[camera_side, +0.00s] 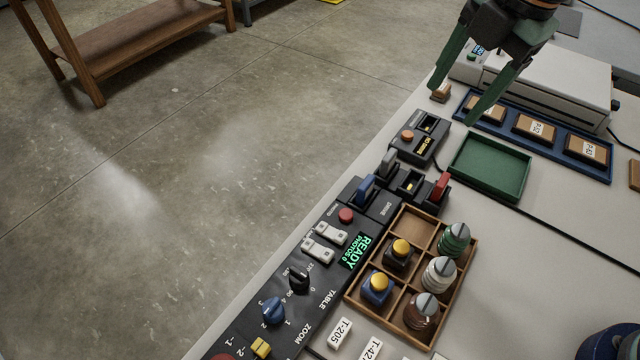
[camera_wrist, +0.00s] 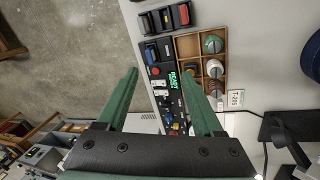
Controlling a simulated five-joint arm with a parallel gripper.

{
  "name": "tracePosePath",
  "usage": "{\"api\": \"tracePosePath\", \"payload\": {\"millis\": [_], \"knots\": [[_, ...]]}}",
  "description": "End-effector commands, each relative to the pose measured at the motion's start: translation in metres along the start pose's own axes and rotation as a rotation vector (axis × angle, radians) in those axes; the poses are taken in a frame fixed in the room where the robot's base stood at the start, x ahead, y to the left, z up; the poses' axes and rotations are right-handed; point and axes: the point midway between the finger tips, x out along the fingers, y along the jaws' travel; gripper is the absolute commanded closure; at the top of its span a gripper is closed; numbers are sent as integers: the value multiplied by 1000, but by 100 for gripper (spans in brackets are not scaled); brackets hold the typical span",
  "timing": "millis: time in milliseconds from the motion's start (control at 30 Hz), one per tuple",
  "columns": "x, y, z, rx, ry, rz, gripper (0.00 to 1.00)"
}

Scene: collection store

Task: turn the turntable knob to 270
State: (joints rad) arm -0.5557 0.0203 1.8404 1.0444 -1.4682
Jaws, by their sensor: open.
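The turntable knob (camera_side: 299,281) is a small black knob on the black control panel (camera_side: 327,281), beside the word TABLE in the side view. Small angle marks ring it, but I cannot tell which one its pointer faces. My gripper (camera_side: 452,105) is open and empty, high up at the upper right of the side view, well apart from the knob. In the wrist view the two green fingers of my gripper (camera_wrist: 158,75) stand apart, with the panel's display (camera_wrist: 173,81) seen between them. The knob is too small there to read.
A wooden compartment tray (camera_side: 463,262) with capped pieces stands right of the panel. A green tray (camera_side: 490,167) and blue tray (camera_side: 560,142) lie farther back.

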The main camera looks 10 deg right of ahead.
Motion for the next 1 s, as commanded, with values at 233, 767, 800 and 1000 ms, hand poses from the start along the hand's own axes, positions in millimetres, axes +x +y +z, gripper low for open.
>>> {"api": "tracePosePath", "payload": {"millis": [233,767,800,1000], "knots": [[48,19,-107,-793,61,-98,31],[113,-8,-230,-1703,176,-173,31],[116,-9,-230,-1704,177,-174,31],[146,-17,-230,-1701,178,-177,31]]}}
